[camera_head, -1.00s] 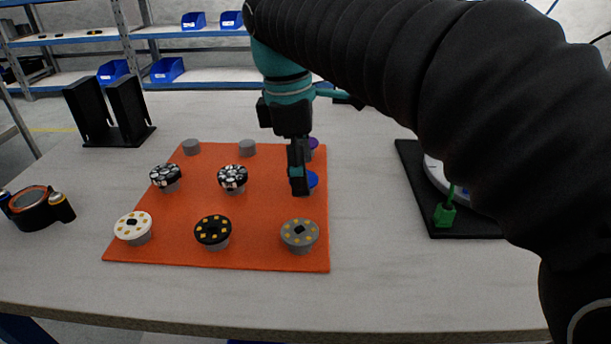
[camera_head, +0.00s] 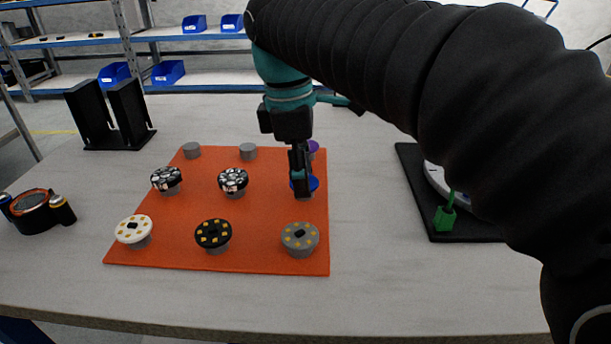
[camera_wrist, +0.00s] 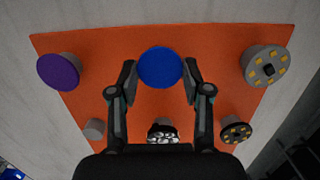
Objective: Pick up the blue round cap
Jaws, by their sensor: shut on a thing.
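The blue round cap (camera_wrist: 160,67) is a flat blue disc between my two fingers in the wrist view. My gripper (camera_wrist: 161,80) is shut on its rim, one finger at each side. In the head view the blue cap (camera_head: 313,184) is partly hidden behind my gripper (camera_head: 301,188), at the right side of the orange mat (camera_head: 265,215). A grey peg shows just below the cap. I cannot tell whether the cap still touches it.
A purple cap (camera_head: 313,147) is behind the blue one and a grey cap with yellow spots (camera_head: 300,235) in front. White (camera_head: 133,229), black (camera_head: 212,233) and patterned caps stand to the left. A black holder (camera_head: 108,115) stands back left; a green piece (camera_head: 444,218) is at right.

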